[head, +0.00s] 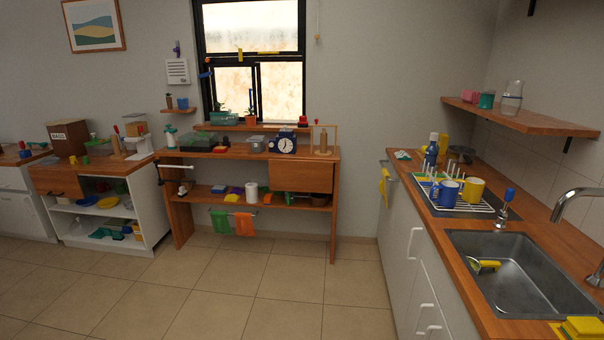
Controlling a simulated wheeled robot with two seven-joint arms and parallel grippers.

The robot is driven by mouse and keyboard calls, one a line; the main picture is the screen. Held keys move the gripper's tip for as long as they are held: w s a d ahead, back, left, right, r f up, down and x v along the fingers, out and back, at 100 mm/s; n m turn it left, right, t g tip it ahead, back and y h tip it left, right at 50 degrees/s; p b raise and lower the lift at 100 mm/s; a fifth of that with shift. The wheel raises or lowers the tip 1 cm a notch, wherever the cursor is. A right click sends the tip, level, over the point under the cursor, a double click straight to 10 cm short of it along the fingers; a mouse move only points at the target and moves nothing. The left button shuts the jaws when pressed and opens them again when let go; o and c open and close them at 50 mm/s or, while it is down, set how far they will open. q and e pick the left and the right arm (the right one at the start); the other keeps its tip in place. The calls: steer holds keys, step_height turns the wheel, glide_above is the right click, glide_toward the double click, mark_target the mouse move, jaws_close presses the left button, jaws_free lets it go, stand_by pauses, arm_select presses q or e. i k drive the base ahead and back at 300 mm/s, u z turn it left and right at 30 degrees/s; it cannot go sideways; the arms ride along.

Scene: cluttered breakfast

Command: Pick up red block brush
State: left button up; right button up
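I cannot pick out a red block brush for certain. A red-topped item (25,151) stands on the far left counter. A yellow and dark item (485,266), perhaps a brush, lies in the sink. Neither of my grippers is in view.
The wooden desk (245,153) stands under the window, with a blue clock (284,142) on top. The sink counter (462,263) runs along the right, with a dish rack (476,208) holding mugs. The tiled floor (235,285) in front is clear.

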mark_target(302, 123)
steer(key=i, duration=3.75)
steer(key=u, duration=1)
